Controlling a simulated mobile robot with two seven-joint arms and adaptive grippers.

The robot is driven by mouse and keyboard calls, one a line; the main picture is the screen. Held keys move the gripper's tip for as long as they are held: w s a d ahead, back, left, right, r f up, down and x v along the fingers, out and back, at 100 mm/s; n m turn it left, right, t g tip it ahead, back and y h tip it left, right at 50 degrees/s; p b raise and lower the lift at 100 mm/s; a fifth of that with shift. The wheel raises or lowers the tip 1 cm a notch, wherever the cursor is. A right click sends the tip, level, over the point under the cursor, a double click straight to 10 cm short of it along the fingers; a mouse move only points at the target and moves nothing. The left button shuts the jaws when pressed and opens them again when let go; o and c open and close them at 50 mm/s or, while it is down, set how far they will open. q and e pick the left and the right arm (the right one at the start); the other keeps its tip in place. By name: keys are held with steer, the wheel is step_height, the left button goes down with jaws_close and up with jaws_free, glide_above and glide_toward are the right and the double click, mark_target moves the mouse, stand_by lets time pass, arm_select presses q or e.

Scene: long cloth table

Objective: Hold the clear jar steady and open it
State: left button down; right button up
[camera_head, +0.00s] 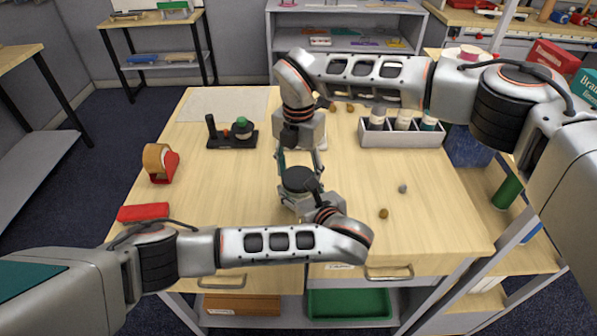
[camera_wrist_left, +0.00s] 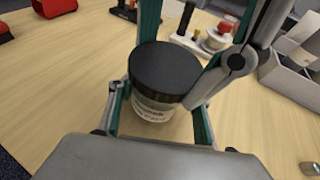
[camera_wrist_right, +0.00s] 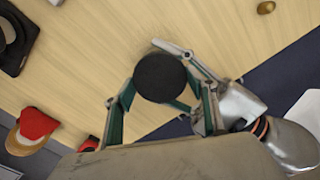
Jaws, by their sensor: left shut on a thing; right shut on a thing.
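The clear jar (camera_wrist_left: 152,108) stands upright near the middle of the table, with a pale label and a wide black lid (camera_head: 300,179). The lid also shows from above in the right wrist view (camera_wrist_right: 160,77). My left gripper (camera_wrist_left: 155,115) is shut on the jar body from the near side. My right gripper (camera_head: 300,165) reaches down from the far side and is shut on the lid, its fingers at the lid's sides. The lid sits on the jar; whether it has turned cannot be told. The jar body is mostly hidden in the head view.
A grey organizer (camera_head: 402,138) with bottles stands at the back right. A black stand (camera_head: 232,141) and a tape dispenser (camera_head: 160,163) are on the left, with a red object (camera_head: 143,212) nearer. Small brown and grey pieces lie right of the jar. The front right is mostly clear.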

steer(key=n, duration=0.3)
steer(key=shift+n, duration=0.4)
steer(key=n, duration=2.2)
steer(key=shift+n, duration=0.4)
steer(key=n, duration=0.4)
steer(key=shift+r, duration=0.35)
steer(key=shift+r, duration=0.85)
steer(key=shift+r, duration=0.1)
